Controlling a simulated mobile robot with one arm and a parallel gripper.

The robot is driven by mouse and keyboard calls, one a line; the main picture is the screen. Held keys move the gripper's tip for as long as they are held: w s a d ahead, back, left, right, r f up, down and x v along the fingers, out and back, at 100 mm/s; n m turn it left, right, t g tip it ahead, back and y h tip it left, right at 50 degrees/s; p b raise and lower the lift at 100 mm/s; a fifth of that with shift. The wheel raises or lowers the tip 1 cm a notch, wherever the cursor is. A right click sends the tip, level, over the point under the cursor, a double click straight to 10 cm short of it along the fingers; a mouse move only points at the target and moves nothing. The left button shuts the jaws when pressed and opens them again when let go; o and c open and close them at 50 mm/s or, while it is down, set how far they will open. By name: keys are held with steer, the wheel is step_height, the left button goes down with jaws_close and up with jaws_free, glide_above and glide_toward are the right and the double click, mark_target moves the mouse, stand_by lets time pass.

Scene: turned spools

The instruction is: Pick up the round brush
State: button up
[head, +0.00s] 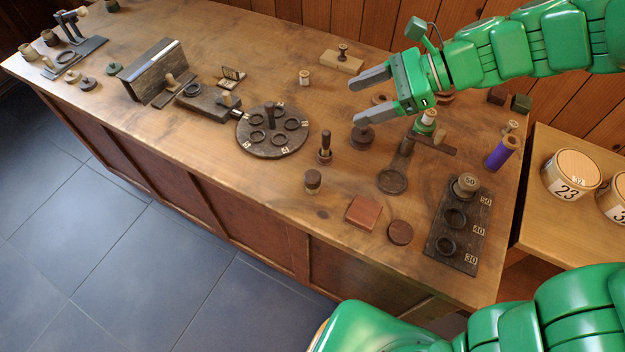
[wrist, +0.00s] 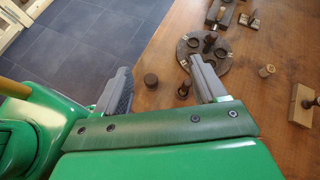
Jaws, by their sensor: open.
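My gripper (head: 355,102) is open and empty, held above the table with its fingers pointing left in the head view. In the wrist view my gripper (wrist: 160,72) has its two grey fingers wide apart. A small upright piece with a dark handle and reddish base (head: 325,150) may be the round brush; I cannot tell for certain. It also shows as a dark knobbed piece (wrist: 184,88) in the wrist view. A short dark cylinder with a pale band (head: 312,181) stands nearer the front edge. It shows between the fingertips, farther below, in the wrist view (wrist: 151,79). Neither piece is touched.
A round dark rack (head: 243,134) with rings stands left of these pieces. A reddish block (head: 363,212), a dark disc (head: 400,232) and a numbered board (head: 466,245) lie to the right. Bare wood lies around the small pieces.

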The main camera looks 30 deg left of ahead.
steer(key=s+a+r+g, duration=0.2)
steer(key=s+r, duration=0.1)
steer(key=y, duration=0.1)
glide_toward(305, 181)
steer(key=a+f, duration=0.2)
steer(key=shift+f+m, duration=0.25)
steer(key=shift+m, duration=0.05)
steer(key=shift+x, duration=4)
steer(key=shift+s+r, duration=0.15)
steer(key=c, duration=1)
steer(key=shift+r, duration=0.1)
steer(key=shift+c, duration=0.2)
